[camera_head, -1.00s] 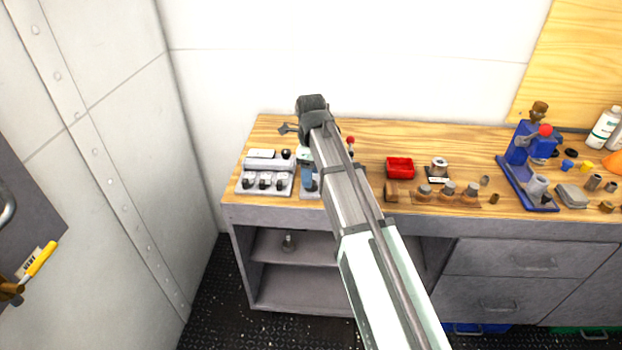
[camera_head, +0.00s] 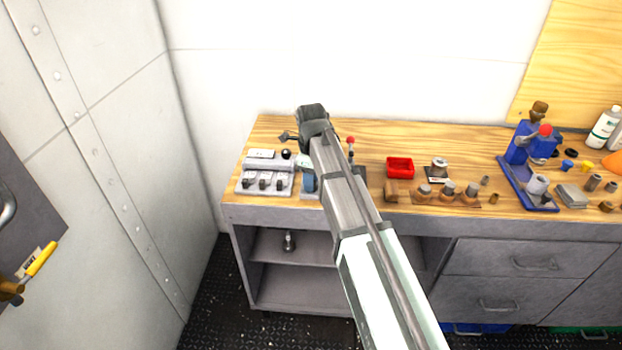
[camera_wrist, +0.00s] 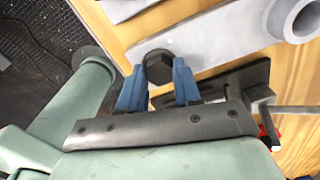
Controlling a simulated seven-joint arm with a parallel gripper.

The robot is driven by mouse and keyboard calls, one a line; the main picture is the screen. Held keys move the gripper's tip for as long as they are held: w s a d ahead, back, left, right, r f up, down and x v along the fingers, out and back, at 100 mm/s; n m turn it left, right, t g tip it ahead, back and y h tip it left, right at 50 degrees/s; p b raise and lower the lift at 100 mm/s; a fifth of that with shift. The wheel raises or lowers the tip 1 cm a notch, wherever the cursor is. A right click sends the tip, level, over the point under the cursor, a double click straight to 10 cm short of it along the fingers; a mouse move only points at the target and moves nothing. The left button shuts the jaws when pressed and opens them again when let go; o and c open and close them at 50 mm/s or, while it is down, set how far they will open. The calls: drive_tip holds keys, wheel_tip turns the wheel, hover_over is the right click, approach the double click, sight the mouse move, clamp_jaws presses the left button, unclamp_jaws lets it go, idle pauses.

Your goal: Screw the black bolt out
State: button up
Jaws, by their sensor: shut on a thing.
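The black bolt (camera_wrist: 158,66) shows its dark hexagonal head in the wrist view, at the edge of a light grey metal part (camera_wrist: 212,56). My gripper (camera_wrist: 159,76) has its two blue fingers on either side of the head and is shut on it. The bolt's shank is hidden, so how far it sits in the part cannot be told. In the head view my gripper (camera_head: 309,182) is low over the left part of the bench, mostly covered by my arm, and the bolt cannot be made out there.
A grey block with black knobs (camera_head: 264,178) stands close left of my gripper. A lever with a red ball (camera_head: 351,140) stands close right. A red tray (camera_head: 400,167) and several brown-based cylinders (camera_head: 447,192) are farther right on the wooden bench (camera_head: 385,140).

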drive_tip(key=c, duration=0.4)
drive_tip(key=shift+n, duration=0.4)
